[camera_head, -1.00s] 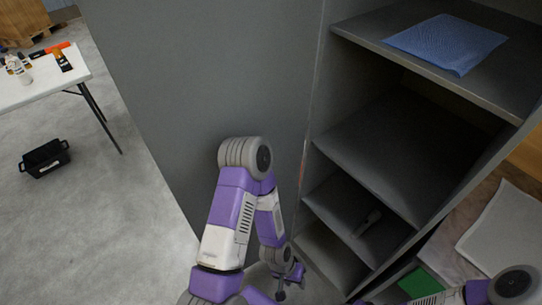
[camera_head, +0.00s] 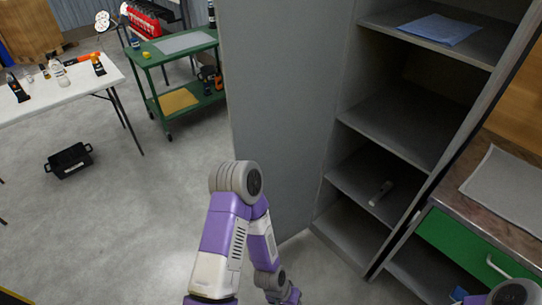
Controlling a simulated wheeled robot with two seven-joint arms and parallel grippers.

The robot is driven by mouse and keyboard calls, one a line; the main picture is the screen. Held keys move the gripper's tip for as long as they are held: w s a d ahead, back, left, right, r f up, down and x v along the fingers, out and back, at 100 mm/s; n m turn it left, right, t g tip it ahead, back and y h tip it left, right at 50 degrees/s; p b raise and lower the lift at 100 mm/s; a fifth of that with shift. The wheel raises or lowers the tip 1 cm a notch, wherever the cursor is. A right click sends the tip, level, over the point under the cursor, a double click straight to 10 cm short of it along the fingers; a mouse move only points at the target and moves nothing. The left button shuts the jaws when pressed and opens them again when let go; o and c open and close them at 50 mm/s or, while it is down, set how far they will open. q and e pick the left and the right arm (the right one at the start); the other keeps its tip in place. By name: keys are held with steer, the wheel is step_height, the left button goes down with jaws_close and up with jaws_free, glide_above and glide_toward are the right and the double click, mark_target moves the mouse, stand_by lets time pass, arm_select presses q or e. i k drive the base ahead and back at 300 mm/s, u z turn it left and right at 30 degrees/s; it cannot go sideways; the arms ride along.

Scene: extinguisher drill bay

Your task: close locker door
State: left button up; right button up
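The grey locker (camera_head: 350,106) stands open at the right, with its shelves showing. Its tall grey door (camera_head: 285,110) stands open on the left side of the locker. A folded blue cloth (camera_head: 438,28) lies on the upper shelf, and a small pale cylinder (camera_head: 381,193) lies on a lower shelf. My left arm reaches up in front of the door's lower left part and bends down. Its gripper (camera_head: 289,296) is at the bottom edge near the door's foot, too small and cut off to show its fingers. Only part of my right arm shows at the lower right; its gripper is out of view.
A green cart (camera_head: 152,62) stands beyond the door, left of it. A white table (camera_head: 75,90) with bottles and tools is at the left, and a black bin (camera_head: 69,160) is on the floor. A workbench with a green drawer (camera_head: 470,246) adjoins the locker's right.

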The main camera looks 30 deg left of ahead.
mark_target(282, 60)
steer(key=u, duration=2.65)
steer(key=i, duration=3.2)
steer(key=z, duration=4.15)
steer(key=i, duration=0.5)
steer(key=z, duration=0.15)
steer(key=k, duration=0.65)
